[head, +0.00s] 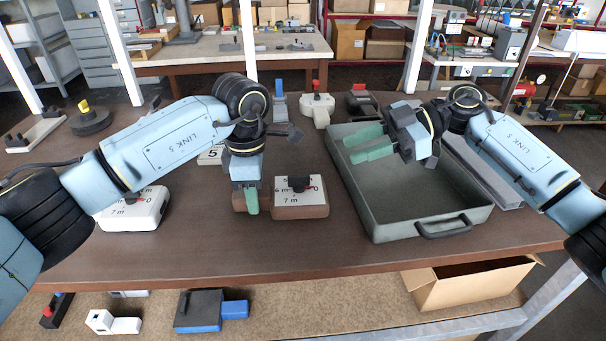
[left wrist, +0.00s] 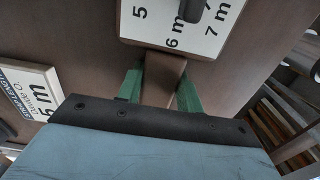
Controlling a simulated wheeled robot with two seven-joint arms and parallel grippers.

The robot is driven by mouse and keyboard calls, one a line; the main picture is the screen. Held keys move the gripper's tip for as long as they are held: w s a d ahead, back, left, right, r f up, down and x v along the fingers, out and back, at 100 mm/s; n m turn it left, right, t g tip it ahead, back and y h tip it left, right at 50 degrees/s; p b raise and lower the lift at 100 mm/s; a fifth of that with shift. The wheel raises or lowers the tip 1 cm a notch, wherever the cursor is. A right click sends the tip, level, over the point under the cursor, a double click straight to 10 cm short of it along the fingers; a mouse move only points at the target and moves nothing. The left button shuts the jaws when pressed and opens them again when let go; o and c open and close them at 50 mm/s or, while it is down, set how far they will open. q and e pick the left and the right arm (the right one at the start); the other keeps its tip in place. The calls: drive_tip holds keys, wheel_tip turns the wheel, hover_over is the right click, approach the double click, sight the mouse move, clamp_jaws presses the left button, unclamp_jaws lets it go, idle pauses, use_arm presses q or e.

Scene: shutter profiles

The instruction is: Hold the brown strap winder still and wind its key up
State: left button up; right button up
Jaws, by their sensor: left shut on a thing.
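The brown strap winder (head: 301,211) sits on the table in the middle, with a white dial face marked in metres on top. Its dark key (head: 298,183) stands on the dial, with a small red mark beside it; part of the key shows in the left wrist view (left wrist: 191,9). My left gripper (head: 251,202) is at the winder's left side. In the left wrist view its green fingers (left wrist: 160,92) are shut on the winder's narrow brown end (left wrist: 163,80). My right gripper (head: 368,143) is open and empty, above the grey tray and away from the winder.
A grey tray (head: 462,216) with a handle takes up the table's right side. A white winder (head: 150,212) lies left of my left gripper, partly behind my arm. Another white device (head: 318,110) stands behind. The table front before the brown winder is clear.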

sight(305, 175)
drive_tip(key=shift+m+g+h, duration=0.3)
drive_tip(key=shift+m, duration=0.3)
drive_tip(key=x, duration=1.2)
drive_tip(key=shift+f, duration=0.35)
drive_tip(key=shift+d, duration=0.1)
drive_tip(key=shift+c, duration=0.4)
